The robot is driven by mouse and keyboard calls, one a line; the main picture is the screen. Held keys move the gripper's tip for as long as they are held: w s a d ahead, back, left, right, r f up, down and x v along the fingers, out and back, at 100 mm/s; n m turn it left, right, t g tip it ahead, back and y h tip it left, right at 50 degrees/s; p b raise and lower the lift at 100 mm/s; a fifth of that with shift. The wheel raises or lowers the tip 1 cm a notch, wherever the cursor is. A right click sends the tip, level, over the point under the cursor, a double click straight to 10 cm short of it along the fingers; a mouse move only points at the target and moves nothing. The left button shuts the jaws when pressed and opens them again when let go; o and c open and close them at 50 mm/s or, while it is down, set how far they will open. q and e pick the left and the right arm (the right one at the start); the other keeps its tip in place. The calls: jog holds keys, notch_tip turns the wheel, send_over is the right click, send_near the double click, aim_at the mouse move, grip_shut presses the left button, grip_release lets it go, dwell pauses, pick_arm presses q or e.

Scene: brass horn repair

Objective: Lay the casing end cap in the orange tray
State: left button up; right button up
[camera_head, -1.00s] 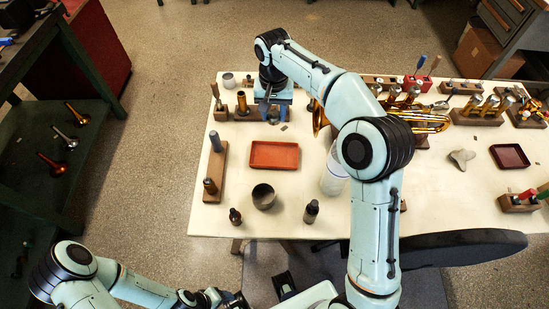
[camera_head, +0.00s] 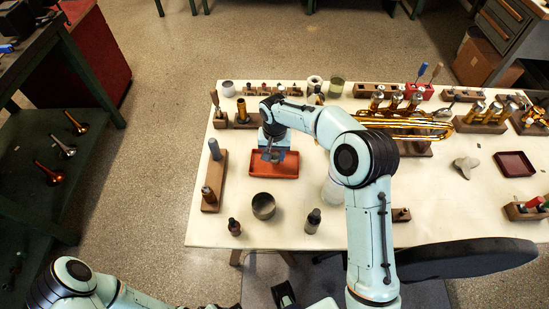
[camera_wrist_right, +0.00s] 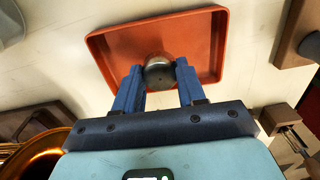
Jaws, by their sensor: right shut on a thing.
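The orange tray (camera_head: 287,172) lies on the white table, left of the table's middle. In the right wrist view its rim and floor (camera_wrist_right: 200,32) show behind my fingers. My right gripper (camera_head: 272,156) is over the tray in the head view. In the right wrist view the gripper (camera_wrist_right: 159,84) is shut on a small round grey metal piece, the casing end cap (camera_wrist_right: 159,74), held between its fingertips. Whether the cap touches the tray floor I cannot tell. In the head view the cap is hidden by my gripper.
A wooden block with tools (camera_head: 213,180) is to the left. A brass horn (camera_head: 405,122) lies to the right.

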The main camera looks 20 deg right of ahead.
aim_at(275, 156)
jog(key=shift+f, duration=1.25)
jog(key=shift+f, duration=0.2)
jog(key=o, duration=1)
jog(key=shift+r, duration=0.1)
notch_tip(275, 156, up, 12)
jog(key=shift+r+p, duration=0.1)
jog(key=shift+p, duration=0.4)
